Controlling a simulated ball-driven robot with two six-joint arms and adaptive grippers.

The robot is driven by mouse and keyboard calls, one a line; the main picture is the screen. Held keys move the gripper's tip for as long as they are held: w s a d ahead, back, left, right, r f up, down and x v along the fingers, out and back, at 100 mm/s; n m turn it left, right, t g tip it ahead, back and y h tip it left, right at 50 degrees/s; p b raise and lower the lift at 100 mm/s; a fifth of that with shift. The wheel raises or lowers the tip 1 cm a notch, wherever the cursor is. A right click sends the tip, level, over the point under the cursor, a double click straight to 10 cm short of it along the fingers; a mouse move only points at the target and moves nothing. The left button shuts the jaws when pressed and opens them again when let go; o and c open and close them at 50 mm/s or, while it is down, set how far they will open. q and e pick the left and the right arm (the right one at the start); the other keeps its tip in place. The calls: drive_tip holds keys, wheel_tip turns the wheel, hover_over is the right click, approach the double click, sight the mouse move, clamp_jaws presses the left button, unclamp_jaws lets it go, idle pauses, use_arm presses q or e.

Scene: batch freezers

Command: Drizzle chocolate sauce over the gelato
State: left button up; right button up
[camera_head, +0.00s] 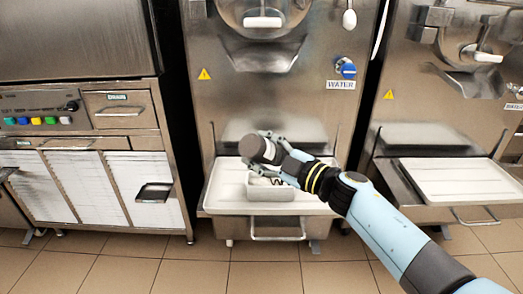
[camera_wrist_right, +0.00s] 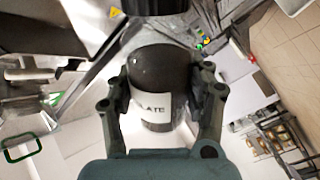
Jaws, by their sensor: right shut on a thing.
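My right gripper (camera_head: 272,146) is shut on a dark bottle (camera_head: 252,148) with a white label. It holds the bottle tilted above a pale rectangular tub (camera_head: 270,195). In the right wrist view the fingers (camera_wrist_right: 162,88) clasp the bottle (camera_wrist_right: 152,68) from both sides, and the label shows the letters "LATE". The tub stands on a white tray (camera_head: 227,190) under the middle machine. The arm and bottle hide part of the tub's inside. Dark, squiggly marks show within it; I cannot tell whether they are sauce. My left gripper is not in view.
The middle batch freezer (camera_head: 300,100) rises behind the tray, with its spout above. Another freezer with an empty white tray (camera_head: 460,180) stands at right. A steel cabinet (camera_head: 110,150) stands at left. The tiled floor (camera_head: 200,270) in front is clear.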

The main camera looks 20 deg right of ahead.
sight(239, 143)
drive_tip(key=shift+a, duration=0.15)
drive_tip(key=shift+w+a, duration=0.25)
drive_tip(key=shift+a, duration=0.65)
drive_tip(key=shift+w+a, duration=0.3)
drive_tip(key=shift+a, duration=0.55)
drive_tip(key=shift+w+a, duration=0.25)
drive_tip(key=shift+a, duration=0.65)
drive_tip(key=n, duration=0.4)
drive_tip(key=shift+b, duration=0.35)
drive_tip(key=shift+r, duration=0.15)
drive_tip(key=shift+r+n+p, duration=0.25)
drive_tip(key=shift+r+n, duration=0.35)
drive_tip(key=shift+n, duration=0.55)
drive_tip(key=shift+r+n+p, duration=0.25)
drive_tip(key=shift+r+n, duration=0.3)
drive_tip(key=shift+n, duration=0.6)
